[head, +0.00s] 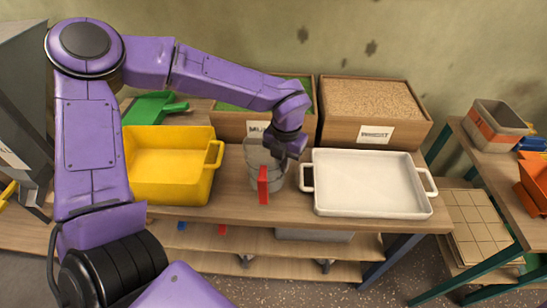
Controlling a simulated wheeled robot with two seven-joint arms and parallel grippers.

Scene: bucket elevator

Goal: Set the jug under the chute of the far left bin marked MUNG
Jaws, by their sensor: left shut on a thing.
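A grey see-through jug (254,158) with a red upright part (263,186), apparently its handle, stands on or just above the wooden table between the yellow tub and the white tray. My left gripper (286,148) reaches down from above and is shut at the jug's upper right side; its fingers are partly hidden. Behind the jug, a wooden box (228,120) holds green grains. Its label begins with "MU"; my gripper and arm hide the rest. I cannot make out a chute on this box. My right gripper is not in view.
A yellow tub (165,185) is left of the jug and a white handled tray (368,208) right of it. A wooden box of tan grain (345,133) stands behind. A green scoop (150,106) lies back left. A grey metal housing (20,90) is far left. Another table is at right.

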